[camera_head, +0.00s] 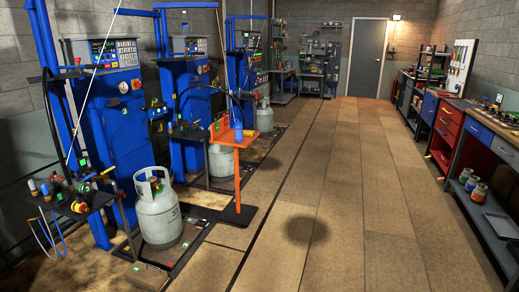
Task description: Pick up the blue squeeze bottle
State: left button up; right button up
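A small blue upright object (239,131), which looks like the blue squeeze bottle, stands on an orange stand (222,137) near the middle of the view. It is small at this distance, so its cap and details are hard to make out. The orange stand has a thin post and a dark flat base on the floor. Neither of my grippers shows in the head view.
A grey gas cylinder (160,217) stands on a floor scale at front left, with blue scale machines (112,130) behind. A dark shelf (75,200) with small items stands far left. Workbenches (484,125) line the right wall. The wooden floor (335,200) between is clear.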

aim_at(238, 130)
jog(key=i, duration=2.25)
